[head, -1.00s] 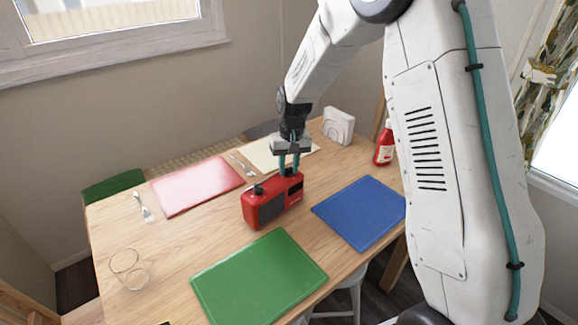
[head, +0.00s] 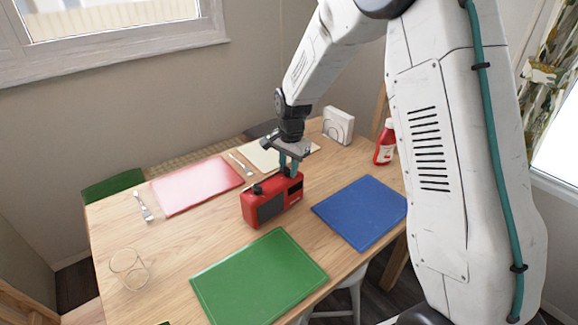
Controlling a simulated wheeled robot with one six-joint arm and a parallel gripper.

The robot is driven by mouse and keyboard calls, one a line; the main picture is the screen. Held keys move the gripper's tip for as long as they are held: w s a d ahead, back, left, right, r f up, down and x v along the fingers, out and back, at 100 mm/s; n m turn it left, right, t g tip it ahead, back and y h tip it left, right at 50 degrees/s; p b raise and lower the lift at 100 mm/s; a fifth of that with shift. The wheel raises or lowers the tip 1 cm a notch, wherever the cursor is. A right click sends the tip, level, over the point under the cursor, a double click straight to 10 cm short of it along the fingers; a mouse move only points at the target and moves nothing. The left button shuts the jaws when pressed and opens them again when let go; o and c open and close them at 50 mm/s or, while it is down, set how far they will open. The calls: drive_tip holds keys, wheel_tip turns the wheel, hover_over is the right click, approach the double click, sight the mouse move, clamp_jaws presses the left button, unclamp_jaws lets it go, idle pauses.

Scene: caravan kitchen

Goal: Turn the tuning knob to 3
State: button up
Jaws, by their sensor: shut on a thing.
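A red radio (head: 270,202) with a dark speaker grille stands upright on the wooden table. A small black knob (head: 257,189) shows on the left of its top. My gripper (head: 288,168) points down at the right part of the radio's top, with its teal fingers close together. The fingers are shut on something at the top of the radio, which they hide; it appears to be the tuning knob. The knob's markings and pointer are too small or hidden to read.
A green mat (head: 258,278) lies in front of the radio and a blue mat (head: 362,211) to its right. A pink mat (head: 197,185) and a cream mat (head: 262,155) lie behind.

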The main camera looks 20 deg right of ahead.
sight(289, 169)
drive_tip(key=shift+m, duration=1.7)
drive_tip(key=o, duration=1)
drive_tip(key=shift+c, duration=0.2)
drive_tip(key=shift+r, duration=0.1)
drive_tip(key=r, duration=0.7)
drive_tip(key=shift+s+r, duration=0.25)
drive_tip(key=shift+r, duration=0.1)
